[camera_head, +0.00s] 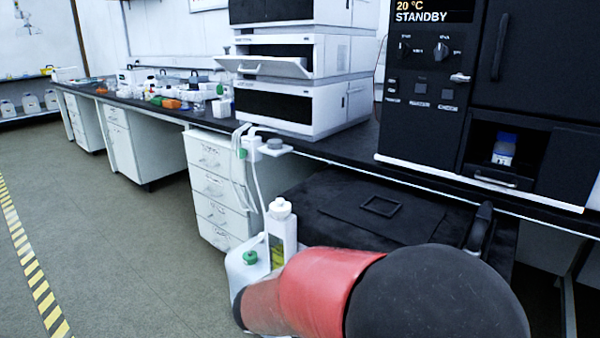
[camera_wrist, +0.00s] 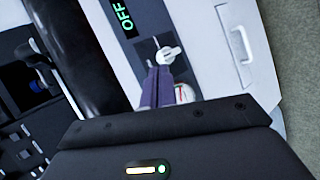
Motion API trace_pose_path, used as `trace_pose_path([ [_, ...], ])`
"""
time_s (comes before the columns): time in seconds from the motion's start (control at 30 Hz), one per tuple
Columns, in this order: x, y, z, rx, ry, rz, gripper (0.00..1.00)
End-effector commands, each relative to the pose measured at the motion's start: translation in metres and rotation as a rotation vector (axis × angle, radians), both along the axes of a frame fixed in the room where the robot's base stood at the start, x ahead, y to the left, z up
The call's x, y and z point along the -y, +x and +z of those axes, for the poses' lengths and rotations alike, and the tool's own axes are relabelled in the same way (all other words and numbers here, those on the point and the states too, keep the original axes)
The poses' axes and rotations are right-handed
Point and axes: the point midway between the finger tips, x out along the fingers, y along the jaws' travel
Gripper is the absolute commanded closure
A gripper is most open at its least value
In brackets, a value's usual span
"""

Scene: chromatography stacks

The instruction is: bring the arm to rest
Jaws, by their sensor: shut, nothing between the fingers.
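My gripper (camera_wrist: 158,72) shows in the wrist view, its two dark fingers together and empty above the black wrist housing. In the head view my red and black arm fills the lower middle and right, and my gripper is hidden there.
A white bottle (camera_head: 282,230) and a jug with a green cap (camera_head: 248,274) stand close to my arm. The stacked instrument (camera_head: 290,110) and black oven (camera_head: 425,125) stand on the bench. A blue-capped bottle (camera_head: 504,150) sits in the oven's lower recess. Floor at left is clear.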

Motion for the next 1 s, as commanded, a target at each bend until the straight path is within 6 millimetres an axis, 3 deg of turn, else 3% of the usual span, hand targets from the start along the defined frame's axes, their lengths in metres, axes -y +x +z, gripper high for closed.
trace_pose_path([
  [0.03, 0.021, -0.014, 0.009, -0.024, 0.097, -0.061, 1.0],
  [0.2, 0.057, -0.061, 0.025, -0.071, 0.41, -0.179, 1.0],
  [0.5, 0.071, -0.126, 0.062, 0.098, 0.885, -0.207, 1.0],
  [0.7, 0.066, -0.144, 0.081, 0.245, 1.023, -0.164, 1.0],
  [1.0, 0.064, -0.147, 0.086, 0.287, 1.054, -0.146, 1.0],
])
